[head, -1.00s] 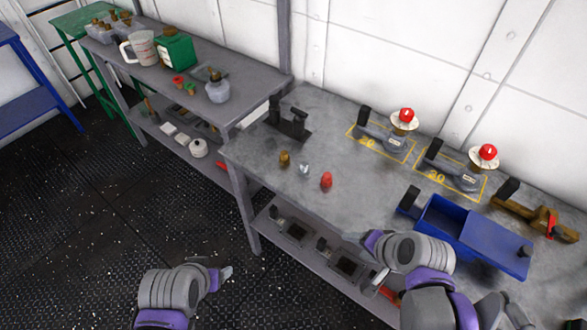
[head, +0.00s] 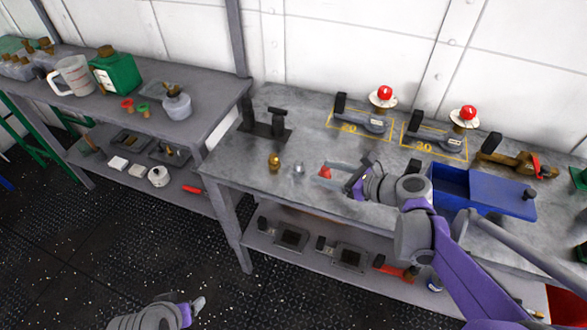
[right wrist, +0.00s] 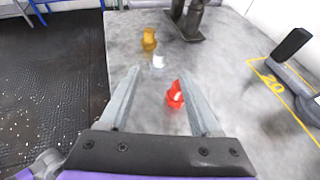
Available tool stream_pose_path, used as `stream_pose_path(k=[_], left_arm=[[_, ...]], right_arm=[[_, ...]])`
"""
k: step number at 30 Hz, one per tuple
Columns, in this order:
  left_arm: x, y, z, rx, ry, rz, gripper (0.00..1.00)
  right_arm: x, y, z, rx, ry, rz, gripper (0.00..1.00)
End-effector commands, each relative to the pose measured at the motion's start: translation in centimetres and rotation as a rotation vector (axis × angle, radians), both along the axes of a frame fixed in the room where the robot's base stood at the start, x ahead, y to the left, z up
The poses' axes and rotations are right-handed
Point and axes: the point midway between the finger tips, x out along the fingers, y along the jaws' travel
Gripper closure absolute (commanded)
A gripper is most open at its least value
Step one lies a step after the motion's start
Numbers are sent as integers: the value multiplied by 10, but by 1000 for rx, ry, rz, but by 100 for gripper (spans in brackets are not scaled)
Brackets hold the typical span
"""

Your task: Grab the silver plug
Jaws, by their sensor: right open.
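The silver plug (head: 298,169) stands on the grey workbench (head: 240,165), between a brass plug (head: 274,161) and a red plug (head: 325,173). My right gripper (head: 328,173) is open and empty, low over the bench to the right of the silver plug. In the right wrist view the silver plug (right wrist: 158,62) is just beyond the gap between the open fingertips (right wrist: 157,72). The red plug (right wrist: 175,95) shows between the fingers, nearer the right one. My left gripper (head: 197,304) is at the bottom edge over the floor; its jaws are unclear.
A black stand (head: 265,124) is behind the plugs. A blue bin (head: 510,199) sits right of my right gripper. The bench's front left is bare.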

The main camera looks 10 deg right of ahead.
Motion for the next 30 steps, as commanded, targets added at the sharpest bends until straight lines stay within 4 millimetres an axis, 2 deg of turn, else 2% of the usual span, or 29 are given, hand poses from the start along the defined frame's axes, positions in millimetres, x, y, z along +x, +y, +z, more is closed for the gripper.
stream_pose_path(k=[6,13,21,30], left_arm=[[0,0,-3,0,1,0,28],[0,0,-5,0,1,0,28],[-1,0,-7,0,2,0,28],[-1,0,-8,0,2,0,28]], right_arm=[[26,20,-14,-2,0,5,36],[39,30,-20,-2,0,3,36],[68,52,-36,-4,0,5,36],[73,55,-38,-4,-1,2,36]])
